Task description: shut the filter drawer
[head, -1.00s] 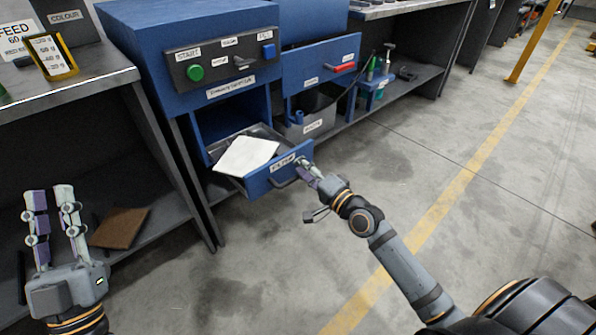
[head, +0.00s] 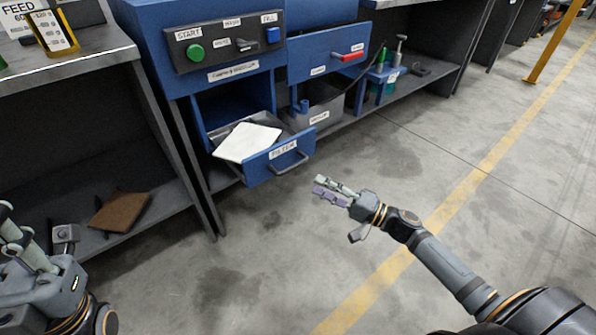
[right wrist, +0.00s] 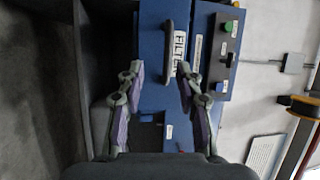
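The blue filter drawer (head: 262,166) stands pulled out of the lower part of the blue cabinet, with a white sheet (head: 247,142) in it. Its front has a FILTER label and a dark bar handle (head: 289,163). My right gripper (head: 318,186) is open and empty, in front of and to the right of the drawer front, apart from it. In the right wrist view, the drawer handle (right wrist: 169,48) appears beyond and between the spread fingers (right wrist: 160,82). My left gripper (head: 12,232) is at the lower left, partly cut off by the picture edge, away from the drawer.
Above the drawer is a panel with a green START button (head: 195,53) and a blue button (head: 272,36). A brown plate (head: 120,211) lies on the left lower shelf. The floor before the drawer is clear.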

